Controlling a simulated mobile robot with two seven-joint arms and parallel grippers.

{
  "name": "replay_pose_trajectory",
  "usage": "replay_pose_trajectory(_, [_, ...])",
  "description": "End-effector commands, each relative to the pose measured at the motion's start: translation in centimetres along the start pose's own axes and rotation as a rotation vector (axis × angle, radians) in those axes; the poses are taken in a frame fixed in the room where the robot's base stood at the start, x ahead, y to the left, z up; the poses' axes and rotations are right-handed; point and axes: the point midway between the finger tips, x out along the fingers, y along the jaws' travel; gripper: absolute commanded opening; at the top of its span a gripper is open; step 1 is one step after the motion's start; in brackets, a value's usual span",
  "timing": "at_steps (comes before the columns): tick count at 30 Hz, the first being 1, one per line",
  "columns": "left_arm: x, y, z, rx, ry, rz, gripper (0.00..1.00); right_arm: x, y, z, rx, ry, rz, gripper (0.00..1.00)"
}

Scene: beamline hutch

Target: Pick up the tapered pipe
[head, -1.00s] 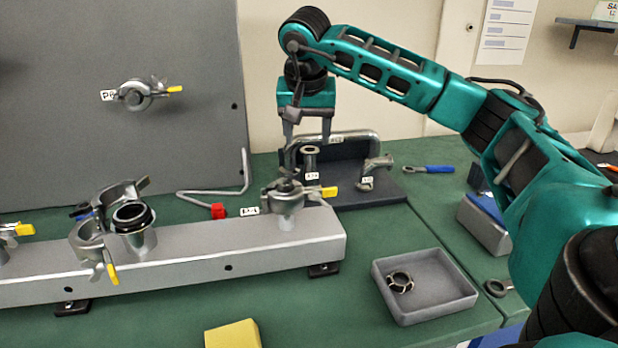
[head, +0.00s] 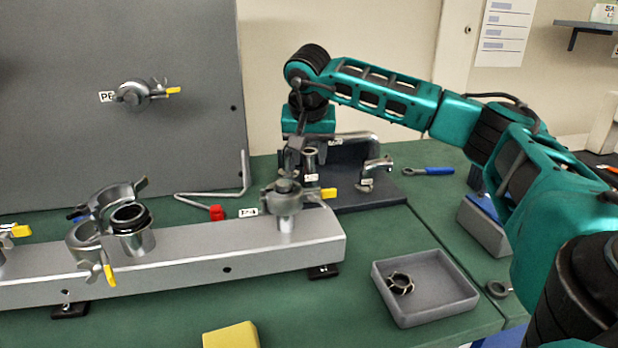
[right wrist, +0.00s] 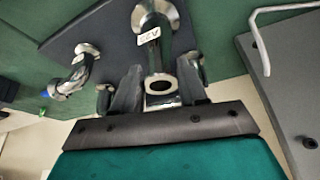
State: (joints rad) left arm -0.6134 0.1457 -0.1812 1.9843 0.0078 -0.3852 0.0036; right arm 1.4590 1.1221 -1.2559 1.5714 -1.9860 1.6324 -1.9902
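The tapered pipe (head: 310,162) stands upright at the front of a dark holder board behind the grey rail, with a white label on its side. In the right wrist view, the tapered pipe (right wrist: 153,52) runs away from me, its ring-shaped upper end near the palm and a wider flange at the far end. My right gripper (head: 305,153) points down over it. In the wrist view my right gripper (right wrist: 158,75) is open, one finger on each side of the pipe. Whether the fingers touch it, I cannot tell. My left gripper is not in view.
A U-shaped pipe (head: 352,136) stands close behind the gripper, and a small elbow (head: 375,172) to its right on the board (head: 385,195). A clamped fitting (head: 285,200) on the rail (head: 200,262) is close in front. A grey tray (head: 445,308) lies front right.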

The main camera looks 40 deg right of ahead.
Motion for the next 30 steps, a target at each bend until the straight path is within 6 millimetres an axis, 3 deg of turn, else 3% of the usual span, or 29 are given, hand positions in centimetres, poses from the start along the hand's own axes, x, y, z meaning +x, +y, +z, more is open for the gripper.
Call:
replay_pose_trajectory(11, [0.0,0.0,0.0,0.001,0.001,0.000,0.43,0.0,0.0,0.0,0.000,0.000,0.000,0.05])
replay_pose_trajectory(23, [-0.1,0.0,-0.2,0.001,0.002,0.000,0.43,-0.9,-0.1,-0.4,0.001,0.002,-0.002,0.04])
replay_pose_trajectory(30, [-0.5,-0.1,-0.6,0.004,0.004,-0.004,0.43,-4.7,-0.1,-2.0,0.002,0.004,-0.005,0.04])
